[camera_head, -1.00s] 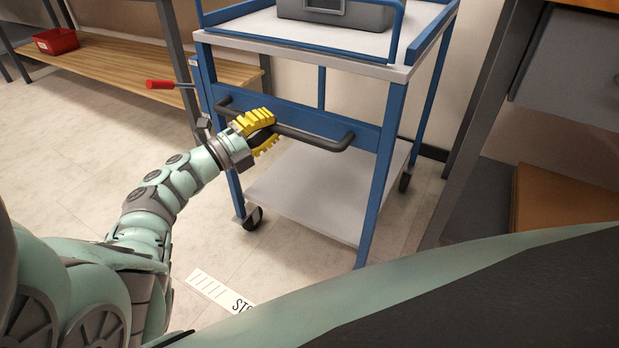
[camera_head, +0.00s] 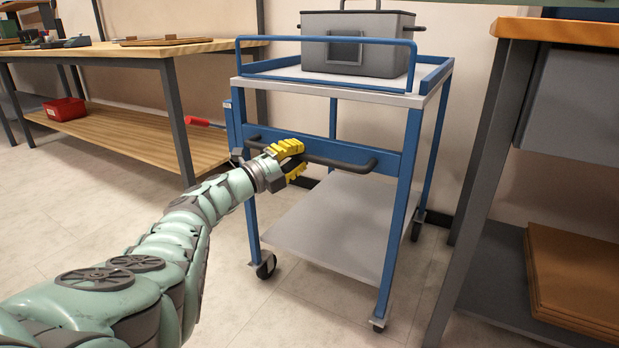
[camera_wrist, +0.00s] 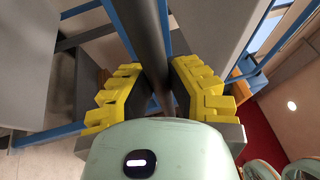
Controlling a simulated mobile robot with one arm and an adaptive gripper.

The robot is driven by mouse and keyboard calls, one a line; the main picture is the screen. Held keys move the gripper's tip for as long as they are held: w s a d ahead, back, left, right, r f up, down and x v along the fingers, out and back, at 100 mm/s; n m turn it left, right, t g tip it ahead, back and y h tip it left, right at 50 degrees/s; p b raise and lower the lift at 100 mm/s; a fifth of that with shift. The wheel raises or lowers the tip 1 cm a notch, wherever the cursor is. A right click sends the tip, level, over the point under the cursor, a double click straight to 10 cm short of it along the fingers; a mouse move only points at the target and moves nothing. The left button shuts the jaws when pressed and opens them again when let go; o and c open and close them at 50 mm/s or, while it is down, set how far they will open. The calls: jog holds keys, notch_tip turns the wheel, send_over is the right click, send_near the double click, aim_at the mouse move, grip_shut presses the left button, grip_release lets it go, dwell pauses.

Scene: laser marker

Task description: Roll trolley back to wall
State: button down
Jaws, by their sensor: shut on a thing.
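The blue trolley (camera_head: 398,185) stands upright on its casters in the middle of the head view, close to the wall (camera_head: 470,110) behind it. A dark bar handle (camera_head: 340,162) runs across its near side. My gripper (camera_head: 294,160) is shut on the left part of this handle, its yellow fingers around the bar. In the wrist view the handle (camera_wrist: 146,40) runs between the two yellow fingers (camera_wrist: 158,100). A red-tipped lever (camera_head: 198,122) sticks out at the trolley's left. The trolley's far casters are partly hidden.
A grey lidded box (camera_head: 385,52) sits on the trolley's top tray. A wooden workbench (camera_head: 150,50) with a red bin (camera_head: 64,109) on its lower shelf stands left. Another bench (camera_head: 560,32) with stacked brown boards (camera_head: 572,270) stands close at right. Floor in front is clear.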

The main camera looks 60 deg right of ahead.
jog(key=shift+f, duration=0.25)
jog(key=c, duration=1.4)
grip_release()
jog(key=o, duration=0.5)
jog(key=shift+d+r, duration=0.2)
jog(key=shift+d, duration=0.1)
jog(key=shift+a, duration=0.1)
jog(key=shift+a, duration=0.15)
jog(key=v, duration=1.1)
jog(key=shift+a, duration=0.4)
jog(key=shift+w, duration=0.1)
